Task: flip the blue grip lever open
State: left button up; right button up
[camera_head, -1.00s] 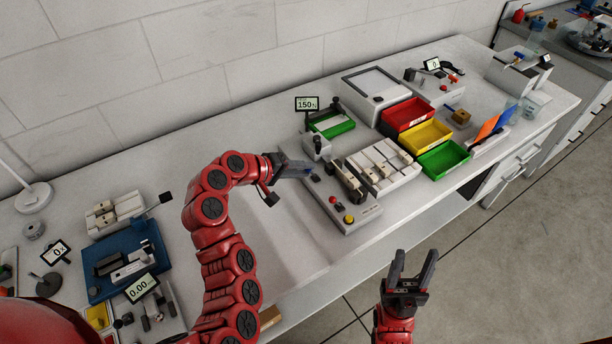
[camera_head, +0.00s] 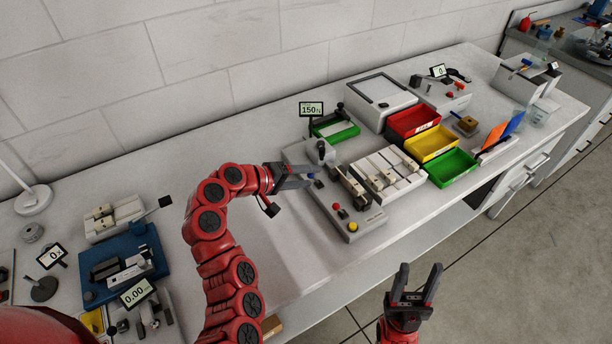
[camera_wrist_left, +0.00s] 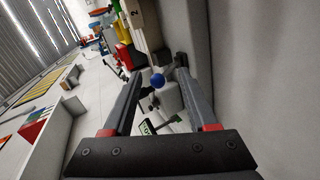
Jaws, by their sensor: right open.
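The blue grip lever shows as a round blue knob (camera_wrist_left: 157,80) in the left wrist view, between the far ends of my left gripper's fingers. In the head view its blue knob (camera_head: 311,176) is small and partly hidden by the fingers. It belongs to the grey welder unit (camera_head: 368,222) on the bench. My left gripper (camera_head: 308,176) is open, with a finger on each side of the knob; the wrist view also shows this gripper (camera_wrist_left: 155,78) with gaps beside the knob. I cannot tell if either finger touches it. My right gripper (camera_head: 415,285) is open and empty in front of the bench.
A black-handled post (camera_head: 320,150) stands close behind my left gripper. Red and yellow buttons (camera_head: 346,214) sit on the unit's front. Red (camera_head: 413,122), yellow (camera_head: 432,143) and green (camera_head: 450,166) bins stand to the right.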

pick_arm(q)
jog(key=shift+a+r, duration=0.1)
jog(key=shift+a, duration=0.1)
jog(key=shift+s+a+r, duration=0.1)
jog(key=shift+s+a, duration=0.1)
jog(key=p+v, duration=0.4)
jog(key=v, duration=1.2)
jog(key=shift+s+a, duration=0.25)
